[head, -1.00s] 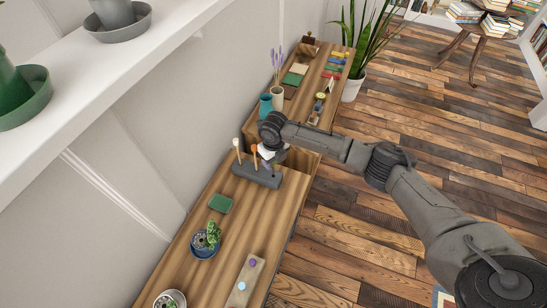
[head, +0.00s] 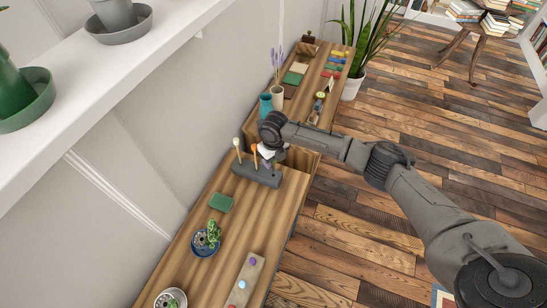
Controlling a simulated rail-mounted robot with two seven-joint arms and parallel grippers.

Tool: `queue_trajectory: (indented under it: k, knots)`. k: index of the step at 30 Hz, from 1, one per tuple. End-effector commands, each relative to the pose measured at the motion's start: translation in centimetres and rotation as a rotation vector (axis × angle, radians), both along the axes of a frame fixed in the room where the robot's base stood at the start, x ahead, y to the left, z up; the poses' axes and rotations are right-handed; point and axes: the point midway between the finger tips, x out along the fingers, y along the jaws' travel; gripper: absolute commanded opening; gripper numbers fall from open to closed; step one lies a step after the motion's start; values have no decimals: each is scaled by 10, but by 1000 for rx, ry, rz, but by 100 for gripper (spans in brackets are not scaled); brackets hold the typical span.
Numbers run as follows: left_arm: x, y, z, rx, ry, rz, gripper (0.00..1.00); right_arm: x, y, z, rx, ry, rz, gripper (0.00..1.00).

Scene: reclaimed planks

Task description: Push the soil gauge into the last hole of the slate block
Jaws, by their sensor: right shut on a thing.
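The slate block (head: 258,174) is a long dark grey bar lying on the wooden cabinet top. A gauge with a pale cream head (head: 236,143) stands upright in its left end. A gauge with an orange head (head: 254,150) stands beside it, just left of my gripper. My right gripper (head: 267,160) is over the right part of the block, shut on a soil gauge. My wrist hides most of that gauge, its tip and the hole, so I cannot tell how deep it sits. My left gripper is not in view.
A green square (head: 221,203), a potted cactus (head: 207,240) and a wooden strip with coloured dots (head: 248,275) lie nearer on the cabinet. Teal and beige vases (head: 277,97) stand behind my gripper. A white shelf (head: 90,65) overhangs at upper left.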

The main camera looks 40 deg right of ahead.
Motion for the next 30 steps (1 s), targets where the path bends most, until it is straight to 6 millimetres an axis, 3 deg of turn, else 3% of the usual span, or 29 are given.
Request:
queue_trajectory:
  k: [30]
  knots:
    - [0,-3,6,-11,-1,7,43,0,0,0,0,1,1,24]
